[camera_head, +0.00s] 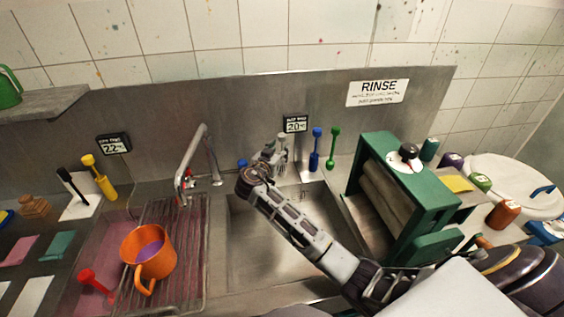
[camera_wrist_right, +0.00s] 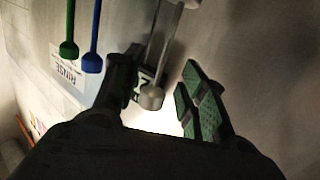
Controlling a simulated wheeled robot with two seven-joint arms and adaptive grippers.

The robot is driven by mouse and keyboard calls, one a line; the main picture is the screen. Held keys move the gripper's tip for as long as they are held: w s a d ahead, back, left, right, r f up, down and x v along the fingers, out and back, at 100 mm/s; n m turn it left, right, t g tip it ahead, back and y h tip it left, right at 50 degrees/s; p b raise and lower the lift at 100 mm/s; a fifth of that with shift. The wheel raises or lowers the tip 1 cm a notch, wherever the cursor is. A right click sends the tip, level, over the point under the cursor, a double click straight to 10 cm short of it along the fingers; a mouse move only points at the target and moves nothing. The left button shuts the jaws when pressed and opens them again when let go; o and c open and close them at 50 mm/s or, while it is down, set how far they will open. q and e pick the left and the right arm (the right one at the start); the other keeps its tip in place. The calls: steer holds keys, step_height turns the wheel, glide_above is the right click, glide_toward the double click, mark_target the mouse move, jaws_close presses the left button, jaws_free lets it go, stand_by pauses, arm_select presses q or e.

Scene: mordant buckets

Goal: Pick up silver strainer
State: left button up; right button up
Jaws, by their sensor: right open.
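The silver strainer (camera_head: 283,139) stands upright at the back wall behind the sink, partly hidden by my right gripper (camera_head: 273,154). In the right wrist view its round silver knob (camera_wrist_right: 151,97) and thin handle show between the open fingers of my right gripper (camera_wrist_right: 160,86). The knob is nearer the dark left finger; the green-padded right finger is apart from it. The fingers are not closed on it. The strainer's other end is out of the wrist view. My left gripper is not in view.
A blue tool (camera_head: 315,150) and a green tool (camera_head: 333,147) stand just right of the strainer. A faucet (camera_head: 190,165) rises to the left, beside an orange pitcher (camera_head: 150,255). A green roller press (camera_head: 432,188) stands right. The sink (camera_head: 265,255) lies below my arm.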

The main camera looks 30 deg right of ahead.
mark_target(282, 146)
steer(key=shift+p+x, duration=0.4)
steer(key=shift+x, duration=1.3)
steer(key=shift+r, duration=0.1)
steer(key=shift+c, duration=0.4)
jaws_close()
